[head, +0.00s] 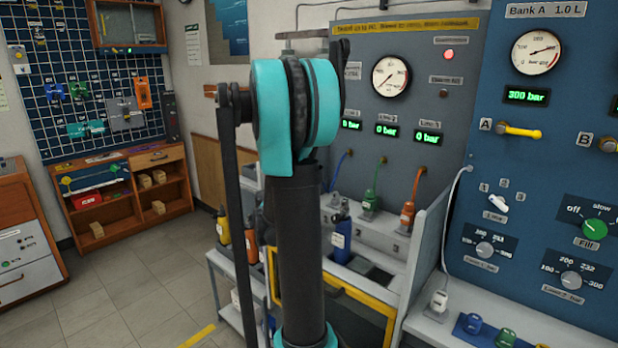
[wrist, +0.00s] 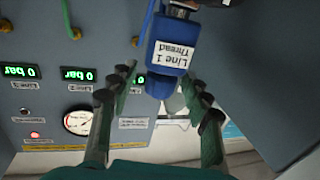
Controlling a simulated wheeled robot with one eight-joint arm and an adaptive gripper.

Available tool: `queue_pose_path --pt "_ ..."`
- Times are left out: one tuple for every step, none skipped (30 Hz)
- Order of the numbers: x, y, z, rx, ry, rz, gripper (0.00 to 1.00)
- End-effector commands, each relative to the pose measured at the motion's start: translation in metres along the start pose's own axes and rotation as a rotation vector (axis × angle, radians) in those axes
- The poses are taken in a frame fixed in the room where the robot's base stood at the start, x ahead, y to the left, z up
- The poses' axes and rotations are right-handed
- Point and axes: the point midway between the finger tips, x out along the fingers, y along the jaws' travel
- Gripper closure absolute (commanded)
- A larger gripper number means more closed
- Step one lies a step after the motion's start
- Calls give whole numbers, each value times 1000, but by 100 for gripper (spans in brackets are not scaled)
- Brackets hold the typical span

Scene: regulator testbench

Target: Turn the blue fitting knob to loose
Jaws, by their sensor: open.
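The blue fitting (wrist: 172,45) fills the upper middle of the wrist view, which looks upside down. It carries a white label reading "Line 1 Thread", and its rounded blue end (wrist: 160,86) lies between my fingers. My gripper (wrist: 160,80) is open, with one dark finger on each side of that end. I cannot tell whether either finger touches it. In the head view my arm hides the gripper and most of this area. A blue hose (head: 342,164) shows just right of the arm, above a dark blue labelled cylinder (head: 341,232).
A green hose fitting (head: 370,200) and an orange one (head: 408,214) stand to the right on the grey bench. The grey panel (head: 425,80) with gauge and displays rises behind. A yellow-edged frame (head: 375,300) is below. Floor at the left is clear.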

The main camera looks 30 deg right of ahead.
Motion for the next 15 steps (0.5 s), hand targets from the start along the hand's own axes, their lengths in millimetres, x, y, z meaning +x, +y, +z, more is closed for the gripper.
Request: queue_pose_path --pt "0 0 0 0 0 0 52" --pt "0 0 0 0 0 0 52" --pt "0 0 0 0 0 0 52" --pt "-1 0 0 0 0 0 52" --pt "-2 0 0 0 0 -1 52" --pt "-5 -1 0 0 0 -1 52" --pt "-8 -1 0 0 0 -2 52" --pt "-12 -1 0 0 0 -2 52" --pt "-17 -1 0 0 0 -3 52" --pt "-22 -1 0 0 0 -3 52" --pt "-28 -1 0 0 0 -4 52" --pt "-36 -1 0 0 0 -4 52" --pt "-42 -2 0 0 0 -5 52" --pt "-49 -2 0 0 0 -5 52" --pt "-58 -2 0 0 0 -5 52"
